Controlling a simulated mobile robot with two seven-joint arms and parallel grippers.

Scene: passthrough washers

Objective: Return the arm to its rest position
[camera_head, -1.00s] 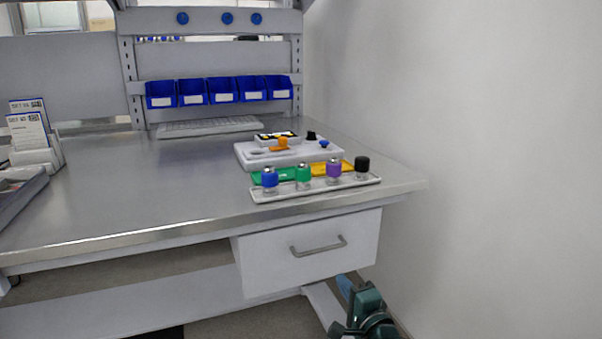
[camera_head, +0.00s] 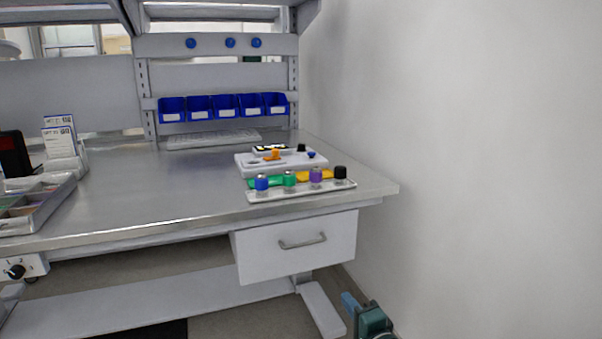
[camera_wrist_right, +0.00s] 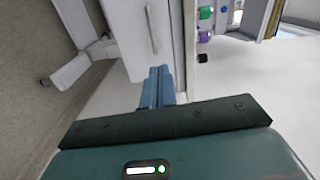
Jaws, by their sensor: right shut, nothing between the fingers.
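My right gripper (camera_head: 350,302) shows at the bottom of the head view, low beside the workbench and below its drawer. Its blue fingers also show in the right wrist view (camera_wrist_right: 157,87), together and with nothing between them. The dark green wrist housing (camera_head: 374,322) is partly cut off by the frame edge. In the wrist view the fingers point toward the bench's drawer and leg, apart from them. My left gripper is not in view.
The workbench (camera_head: 150,205) has a drawer (camera_head: 297,248) at its right end. A tray (camera_head: 300,191) with several coloured-cap vials stands near the front right edge, before a white fixture (camera_head: 248,165). A compartment tray (camera_head: 40,210) is at left. A wall (camera_head: 480,170) stands right.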

